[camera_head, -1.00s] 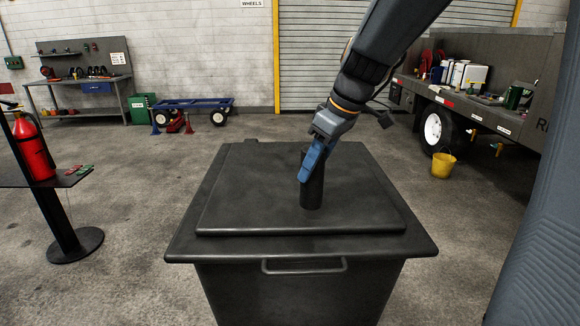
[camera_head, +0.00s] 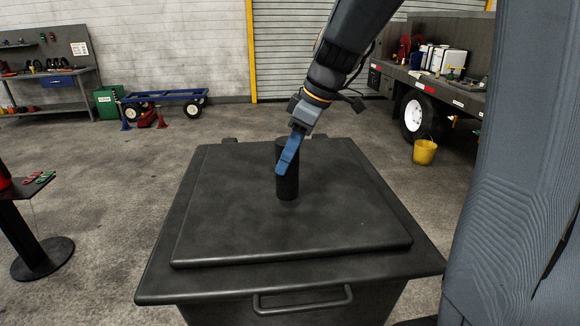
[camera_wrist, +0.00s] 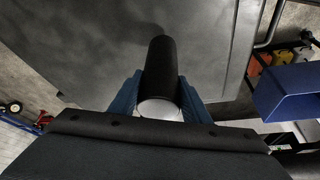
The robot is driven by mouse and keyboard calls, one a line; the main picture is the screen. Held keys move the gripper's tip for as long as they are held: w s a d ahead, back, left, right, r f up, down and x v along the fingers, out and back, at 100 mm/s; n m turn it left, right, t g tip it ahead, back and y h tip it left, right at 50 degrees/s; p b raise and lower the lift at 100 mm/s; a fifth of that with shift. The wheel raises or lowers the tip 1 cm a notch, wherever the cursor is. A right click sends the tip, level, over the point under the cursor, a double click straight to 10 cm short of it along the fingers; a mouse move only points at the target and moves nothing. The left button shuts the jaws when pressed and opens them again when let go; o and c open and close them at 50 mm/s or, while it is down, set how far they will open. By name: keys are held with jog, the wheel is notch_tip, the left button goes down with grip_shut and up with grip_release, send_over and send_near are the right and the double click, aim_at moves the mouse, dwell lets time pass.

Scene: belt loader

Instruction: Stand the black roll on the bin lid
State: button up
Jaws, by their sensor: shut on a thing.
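The black roll (camera_head: 288,187) is upright over the middle of the bin lid (camera_head: 230,225) in the head view. Its lower end looks at or just above the lid; I cannot tell whether it touches. My gripper (camera_head: 287,158), with blue fingers, is shut on the roll from above at a slant. In the wrist view the roll (camera_wrist: 160,68) lies between the two blue fingers (camera_wrist: 159,98), with its pale end nearest the camera. The grey lid (camera_wrist: 110,45) fills the background there.
The bin has a front handle (camera_head: 303,300). A round-based stand (camera_head: 42,258) is at left. A yellow bucket (camera_head: 425,152) and a truck (camera_head: 440,85) are at right. A blue cart (camera_head: 165,97) stands behind. The lid around the roll is clear.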

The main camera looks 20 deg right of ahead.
aim_at(289, 169)
jog(key=shift+f+p, duration=0.4)
jog(key=shift+f, duration=1.35)
jog(key=shift+f, duration=0.2)
jog(key=o, duration=1.3)
jog(key=shift+r, duration=0.15)
jog(key=shift+d+r, duration=0.15)
jog(key=shift+r, duration=0.1)
jog(key=b+v, duration=0.3)
jog(key=v, duration=0.8)
jog(key=shift+s+r+b, duration=0.1)
jog(key=shift+r+b, duration=0.2)
